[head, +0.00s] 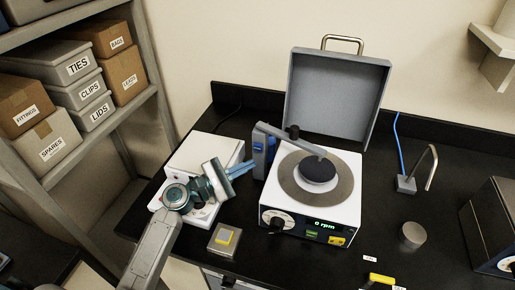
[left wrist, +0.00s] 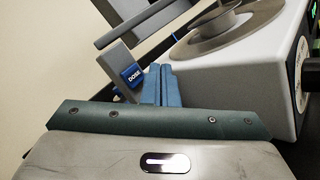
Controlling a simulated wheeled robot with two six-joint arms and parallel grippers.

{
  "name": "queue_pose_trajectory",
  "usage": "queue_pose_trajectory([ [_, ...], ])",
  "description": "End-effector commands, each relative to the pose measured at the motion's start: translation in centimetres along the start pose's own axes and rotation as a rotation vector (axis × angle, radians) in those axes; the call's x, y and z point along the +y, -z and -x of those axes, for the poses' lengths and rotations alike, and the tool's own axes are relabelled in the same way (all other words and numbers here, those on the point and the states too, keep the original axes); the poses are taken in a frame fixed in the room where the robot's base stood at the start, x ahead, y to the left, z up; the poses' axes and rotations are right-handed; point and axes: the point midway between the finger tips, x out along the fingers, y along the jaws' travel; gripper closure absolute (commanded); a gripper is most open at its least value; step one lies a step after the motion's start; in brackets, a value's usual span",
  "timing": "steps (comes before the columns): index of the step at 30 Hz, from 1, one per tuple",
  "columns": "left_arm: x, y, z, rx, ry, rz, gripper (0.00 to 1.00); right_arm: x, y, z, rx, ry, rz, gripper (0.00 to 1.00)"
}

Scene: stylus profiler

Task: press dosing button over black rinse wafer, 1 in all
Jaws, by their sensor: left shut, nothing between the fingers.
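The blue dosing button, marked DOSE (left wrist: 132,75), is on the grey post of the dosing arm (head: 272,133); it also shows in the head view (head: 258,147). The arm reaches over the black wafer (head: 318,174), which lies on the round plate (head: 290,190) of the white spinner. My left gripper (head: 246,168) is shut and empty, its blue fingertips (left wrist: 160,82) close beside the button and post. I cannot tell whether they touch. My right gripper is not in view.
The spinner (head: 290,225) has a raised grey lid (head: 340,100) behind and shows 0 rpm. The right bench holds a metal cylinder (head: 412,235) and has clear room.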

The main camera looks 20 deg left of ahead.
Motion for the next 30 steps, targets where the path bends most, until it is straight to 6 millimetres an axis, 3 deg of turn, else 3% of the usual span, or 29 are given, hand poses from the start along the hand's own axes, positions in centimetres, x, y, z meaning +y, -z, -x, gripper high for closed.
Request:
queue_pose_trajectory([
  [12, 1.7, 1.7, -2.4, 0.0, 0.0, 0.0, 1.0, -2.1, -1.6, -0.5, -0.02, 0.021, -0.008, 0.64],
  [30, 1.8, 1.8, -2.4, 0.0, 0.001, 0.0, 1.0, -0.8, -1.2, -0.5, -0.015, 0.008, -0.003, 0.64],
])
